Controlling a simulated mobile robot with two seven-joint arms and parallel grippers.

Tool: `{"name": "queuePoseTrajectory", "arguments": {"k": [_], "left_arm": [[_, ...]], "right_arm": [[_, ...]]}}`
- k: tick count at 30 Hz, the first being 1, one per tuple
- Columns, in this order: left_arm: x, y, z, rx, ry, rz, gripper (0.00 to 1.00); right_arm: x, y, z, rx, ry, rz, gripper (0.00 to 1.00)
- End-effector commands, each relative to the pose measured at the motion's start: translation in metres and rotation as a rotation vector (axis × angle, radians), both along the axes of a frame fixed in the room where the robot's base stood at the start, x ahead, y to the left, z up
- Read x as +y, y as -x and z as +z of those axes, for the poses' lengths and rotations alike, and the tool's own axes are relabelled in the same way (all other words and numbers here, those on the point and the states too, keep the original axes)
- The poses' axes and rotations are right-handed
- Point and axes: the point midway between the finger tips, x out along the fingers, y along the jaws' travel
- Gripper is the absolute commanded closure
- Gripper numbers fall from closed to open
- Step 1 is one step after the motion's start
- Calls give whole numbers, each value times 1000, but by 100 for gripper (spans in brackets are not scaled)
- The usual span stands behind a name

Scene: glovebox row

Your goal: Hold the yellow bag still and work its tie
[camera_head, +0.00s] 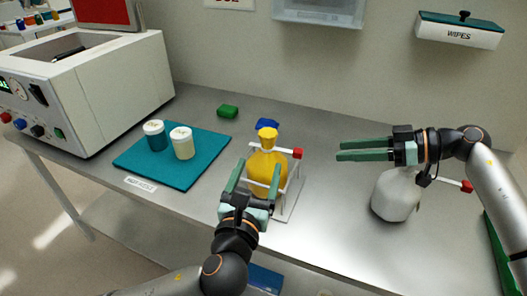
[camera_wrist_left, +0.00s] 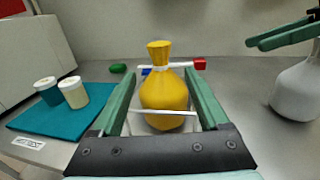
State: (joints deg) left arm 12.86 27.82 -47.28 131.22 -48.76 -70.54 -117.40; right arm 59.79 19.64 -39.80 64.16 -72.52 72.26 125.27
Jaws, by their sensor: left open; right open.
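The yellow bag (camera_head: 267,166) stands upright in a white wire stand (camera_head: 292,200), its top gathered. Its white tie (camera_head: 284,150) is around the neck and sticks out to the right, ending in a red tab (camera_head: 297,153). My left gripper (camera_head: 257,177) is open, with one finger on each side of the bag's body. In the left wrist view the bag (camera_wrist_left: 164,93) sits between the fingers, with a gap visible beside it; contact is unclear. My right gripper (camera_head: 340,150) is open and empty, right of the red tab, fingers pointing left at about its height.
A whitish bag (camera_head: 394,197) with another red tab (camera_head: 467,186) stands below my right gripper. A teal mat (camera_head: 205,170) with two jars lies left. A green item (camera_head: 228,111) and a blue item (camera_head: 267,123) lie behind. A white machine (camera_head: 110,80) stands back left.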

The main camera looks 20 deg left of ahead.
Motion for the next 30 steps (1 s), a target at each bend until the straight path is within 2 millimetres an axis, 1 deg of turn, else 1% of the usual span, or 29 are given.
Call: {"name": "queuePoseTrajectory", "arguments": {"k": [1,9,15,21,29,30], "left_arm": [[2,-10,1,-4,0,4,22],[8,-63,1,-2,3,3,22],[11,-91,1,-1,3,1,22],[12,-103,1,-2,5,0,22],[12,-104,0,-1,5,0,22],[12,-104,0,-1,5,0,24]], "right_arm": [[0,0,0,0,0,0,50],[0,0,0,0,0,0,50],[0,0,0,0,0,0,50],[0,0,0,0,0,0,50],[0,0,0,0,0,0,50],[0,0,0,0,0,0,50]]}}
